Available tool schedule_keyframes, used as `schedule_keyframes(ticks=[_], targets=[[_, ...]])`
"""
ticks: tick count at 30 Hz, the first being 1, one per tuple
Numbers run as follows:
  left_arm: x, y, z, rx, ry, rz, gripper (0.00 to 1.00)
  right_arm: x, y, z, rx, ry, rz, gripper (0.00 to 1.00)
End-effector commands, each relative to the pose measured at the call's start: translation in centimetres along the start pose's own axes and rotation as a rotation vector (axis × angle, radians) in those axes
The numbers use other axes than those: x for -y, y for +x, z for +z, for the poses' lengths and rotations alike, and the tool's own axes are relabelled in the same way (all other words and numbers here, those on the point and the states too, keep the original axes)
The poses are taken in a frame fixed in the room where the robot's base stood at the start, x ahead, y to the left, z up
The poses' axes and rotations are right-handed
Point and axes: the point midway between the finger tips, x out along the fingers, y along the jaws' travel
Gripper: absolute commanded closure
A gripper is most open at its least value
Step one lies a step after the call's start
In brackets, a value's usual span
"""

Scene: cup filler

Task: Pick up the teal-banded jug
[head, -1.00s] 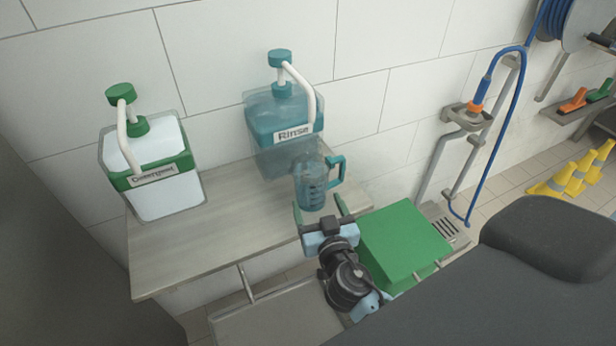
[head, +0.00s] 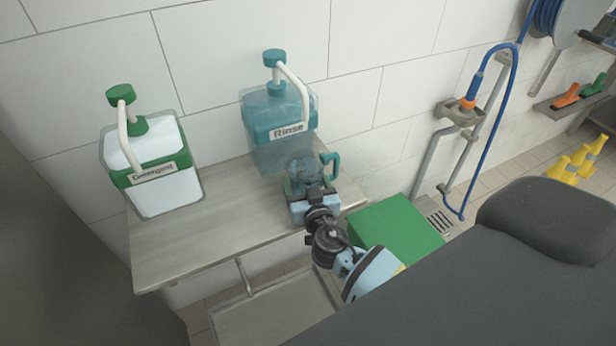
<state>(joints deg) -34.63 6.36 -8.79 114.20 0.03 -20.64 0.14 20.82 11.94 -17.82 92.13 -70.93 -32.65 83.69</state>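The teal-banded jug (head: 301,164) is a clear jug with a teal handle (head: 330,165). It stands upright on the bench in front of the Rinse dispenser. My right gripper (head: 308,186) is at the near side of the jug, with its fingers around the lower body. The gripper body hides the jug's lower front. Whether the fingers press on the jug or stand apart from it cannot be told. My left gripper is not in view.
The Rinse dispenser (head: 278,125) stands close behind the jug. A green-banded Detergent dispenser (head: 155,185) stands left on the bench (head: 205,236). A green box (head: 398,228) is right of the bench, near my arm. A blue hose (head: 493,140) hangs on the wall at right.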

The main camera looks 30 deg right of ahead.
Motion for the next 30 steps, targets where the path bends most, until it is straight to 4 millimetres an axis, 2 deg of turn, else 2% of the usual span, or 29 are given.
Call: schedule_keyframes(ticks=[8, 16, 25, 30], targets=[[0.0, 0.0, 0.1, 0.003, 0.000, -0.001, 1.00, 0.0, 0.3, 0.1, 0.001, -0.001, 0.000, 0.23], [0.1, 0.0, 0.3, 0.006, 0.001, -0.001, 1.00, 0.0, 0.2, 0.1, 0.001, -0.001, 0.000, 0.55], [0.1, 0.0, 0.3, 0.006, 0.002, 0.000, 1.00, 0.0, 0.2, -0.1, 0.000, 0.000, 0.000, 0.55], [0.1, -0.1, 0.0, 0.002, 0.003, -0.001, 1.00, 0.0, 0.2, -1.2, -0.002, 0.003, 0.000, 0.55]])
